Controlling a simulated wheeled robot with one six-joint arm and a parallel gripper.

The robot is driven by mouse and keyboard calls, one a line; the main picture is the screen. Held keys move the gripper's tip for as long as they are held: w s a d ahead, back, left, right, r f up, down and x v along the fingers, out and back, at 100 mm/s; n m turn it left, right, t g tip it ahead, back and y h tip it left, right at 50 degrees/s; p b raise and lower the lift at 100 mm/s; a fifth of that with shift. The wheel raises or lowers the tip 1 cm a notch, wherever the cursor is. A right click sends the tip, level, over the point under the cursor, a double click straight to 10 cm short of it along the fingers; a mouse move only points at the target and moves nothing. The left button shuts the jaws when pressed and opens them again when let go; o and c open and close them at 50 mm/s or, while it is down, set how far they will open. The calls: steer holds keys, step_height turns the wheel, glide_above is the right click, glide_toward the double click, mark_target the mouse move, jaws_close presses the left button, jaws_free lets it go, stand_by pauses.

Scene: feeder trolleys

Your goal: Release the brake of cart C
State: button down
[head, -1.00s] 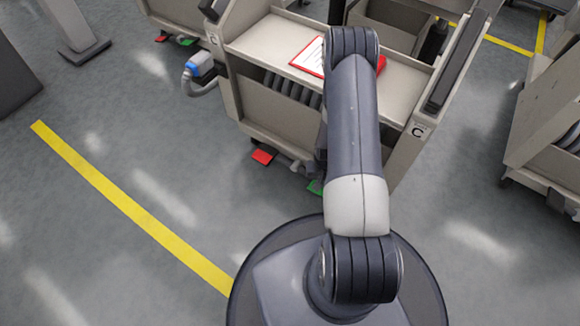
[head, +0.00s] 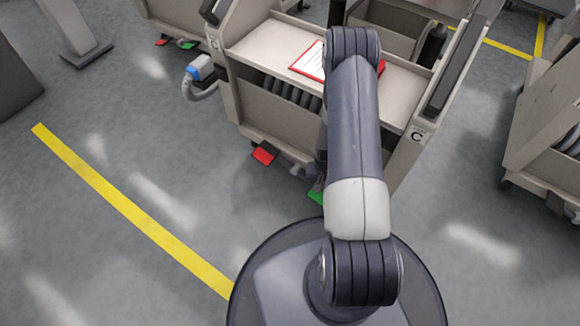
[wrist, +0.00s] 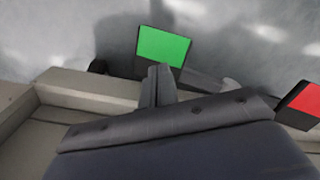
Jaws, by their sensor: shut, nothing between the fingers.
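Cart C (head: 408,150) is a beige trolley in front of me, with a "C" label on its right post. At its foot are a red pedal (head: 264,156) on the left and a green pedal (head: 316,197) on the right, partly behind my arm. In the wrist view the green pedal (wrist: 163,47) lies just beyond my gripper (wrist: 158,72), whose fingers are together and empty. The fingertips overlap the pedal's lower edge in the picture; I cannot tell whether they touch. The red pedal (wrist: 303,105) shows at the right edge.
A blue-capped plug on a grey hose (head: 200,72) hangs at the cart's left side. A red-edged sheet (head: 308,60) lies on its top. Another trolley (head: 545,130) stands to the right. A yellow floor line (head: 130,208) runs at left, with clear floor around it.

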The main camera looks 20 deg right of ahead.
step_height(320, 180, up, 7)
steer(key=p, duration=0.4)
stand_by(0.4)
step_height(320, 180, down, 10)
steer(key=b, duration=0.6)
steer(key=shift+r, duration=0.1)
